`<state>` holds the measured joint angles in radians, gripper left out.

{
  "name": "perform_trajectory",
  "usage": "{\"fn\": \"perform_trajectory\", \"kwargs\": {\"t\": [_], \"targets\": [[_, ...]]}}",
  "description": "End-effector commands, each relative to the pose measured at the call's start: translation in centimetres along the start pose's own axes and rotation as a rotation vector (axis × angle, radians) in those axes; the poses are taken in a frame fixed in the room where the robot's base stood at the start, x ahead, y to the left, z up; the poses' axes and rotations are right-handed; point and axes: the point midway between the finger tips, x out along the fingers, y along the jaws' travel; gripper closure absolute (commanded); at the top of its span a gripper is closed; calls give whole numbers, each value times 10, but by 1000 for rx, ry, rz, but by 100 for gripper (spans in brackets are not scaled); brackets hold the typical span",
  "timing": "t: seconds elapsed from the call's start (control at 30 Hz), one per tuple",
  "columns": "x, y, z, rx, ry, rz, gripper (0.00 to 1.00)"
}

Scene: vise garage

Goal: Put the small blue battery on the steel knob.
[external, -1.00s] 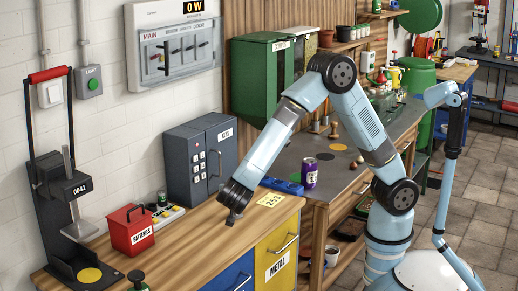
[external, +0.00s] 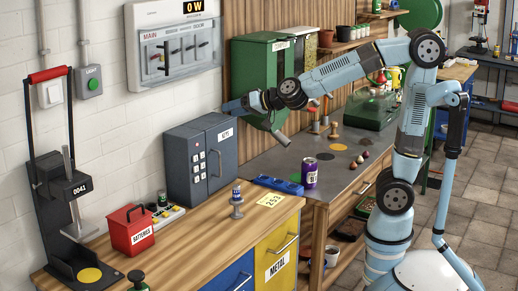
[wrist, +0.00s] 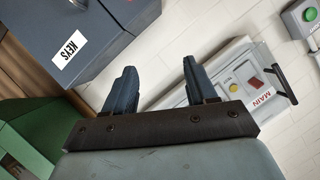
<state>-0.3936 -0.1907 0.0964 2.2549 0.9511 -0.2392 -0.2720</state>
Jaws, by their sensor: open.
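The small blue battery (external: 236,190), with a pale band, stands upright on top of the steel knob (external: 237,211), on the wooden bench near its right end. Nothing touches the battery. My gripper (external: 228,107) is well above and behind them, close to the top of the grey key cabinet and the wall. In the wrist view my gripper (wrist: 158,80) has its two fingers wide apart with nothing between them. The battery and knob are not in the wrist view.
A red batteries box (external: 131,230) and a charger strip (external: 163,214) stand to the left. The green cabinet (external: 255,85) is beside my arm.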

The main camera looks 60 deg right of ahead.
Motion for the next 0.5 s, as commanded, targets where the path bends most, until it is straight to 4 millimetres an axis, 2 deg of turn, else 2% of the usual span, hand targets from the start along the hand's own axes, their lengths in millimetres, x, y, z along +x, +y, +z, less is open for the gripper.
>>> {"fn": "perform_trajectory", "kwargs": {"t": [0.03,0.1,0.27,0.5], "targets": [[-17,9,-5,-30,-27,-16,44],[-39,21,-4,-77,-83,-29,44],[-92,60,7,-183,-222,-8,44],[-182,141,40,-311,-443,156,44]]}}
